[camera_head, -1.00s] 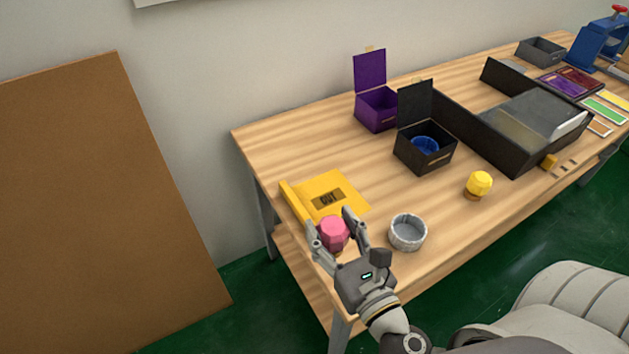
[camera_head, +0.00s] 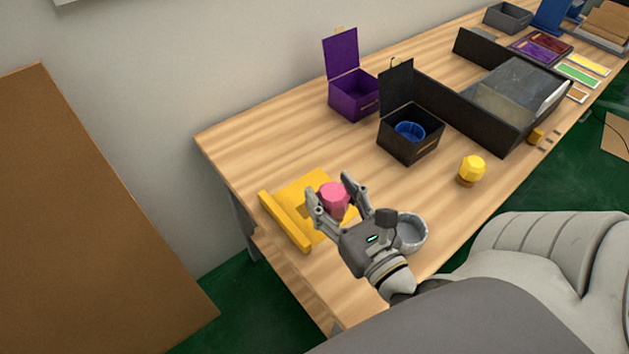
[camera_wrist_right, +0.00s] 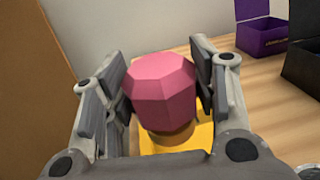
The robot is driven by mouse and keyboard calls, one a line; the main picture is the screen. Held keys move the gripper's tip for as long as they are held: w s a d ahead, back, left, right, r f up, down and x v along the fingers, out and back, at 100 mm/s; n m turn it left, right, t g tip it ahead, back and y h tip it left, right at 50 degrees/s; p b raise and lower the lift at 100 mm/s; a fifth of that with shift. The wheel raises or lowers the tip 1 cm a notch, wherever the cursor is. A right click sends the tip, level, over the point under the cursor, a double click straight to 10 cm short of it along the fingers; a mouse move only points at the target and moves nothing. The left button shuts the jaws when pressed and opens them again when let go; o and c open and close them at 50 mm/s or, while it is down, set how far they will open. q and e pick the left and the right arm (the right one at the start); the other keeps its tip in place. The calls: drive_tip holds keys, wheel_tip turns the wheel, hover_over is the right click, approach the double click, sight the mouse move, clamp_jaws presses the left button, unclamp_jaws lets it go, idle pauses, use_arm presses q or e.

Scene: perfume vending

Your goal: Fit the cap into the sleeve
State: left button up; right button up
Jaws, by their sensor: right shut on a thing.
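A pink faceted cap (camera_head: 333,197) is between the fingers of my right gripper (camera_head: 338,199), which is shut on it. The wrist view also shows the pink cap (camera_wrist_right: 160,90), with a yellowish band under it. The cap is above the yellow tray (camera_head: 284,222), partly hidden by the gripper. A round grey sleeve-like ring (camera_head: 412,236) stands on the table just right of the gripper, partly covered by it. A blue ring (camera_head: 409,131) sits inside the open black box (camera_head: 412,145). I cannot tell which ring is the task's sleeve. My left gripper is not in view.
A yellow cap on a brown base (camera_head: 471,169) stands near the front edge. An open purple box (camera_head: 352,93) and a long black tray (camera_head: 470,105) stand behind. Bare wood (camera_head: 280,150) lies left of the boxes. A brown board (camera_head: 90,210) stands left of the table.

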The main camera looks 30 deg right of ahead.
drive_tip(key=shift+w+d+f, duration=0.2)
drive_tip(key=shift+w, duration=0.4)
drive_tip(key=shift+w+d+f, duration=0.15)
drive_tip(key=shift+w+f, duration=0.05)
drive_tip(key=shift+w, duration=0.4)
drive_tip(key=w+d+f, duration=0.1)
drive_tip(key=w+f, duration=0.1)
drive_tip(key=w+f+b, duration=0.1)
drive_tip(key=w+f, duration=0.2)
drive_tip(key=w+d+f, duration=0.1)
drive_tip(key=w+f, duration=0.1)
drive_tip(key=shift+w+d+f, duration=0.3)
drive_tip(key=shift+w, duration=0.05)
drive_tip(key=f+b, duration=0.2)
drive_tip(key=f, duration=0.1)
drive_tip(key=shift+w+f+b, duration=0.2)
drive_tip(key=shift+b, duration=0.2)
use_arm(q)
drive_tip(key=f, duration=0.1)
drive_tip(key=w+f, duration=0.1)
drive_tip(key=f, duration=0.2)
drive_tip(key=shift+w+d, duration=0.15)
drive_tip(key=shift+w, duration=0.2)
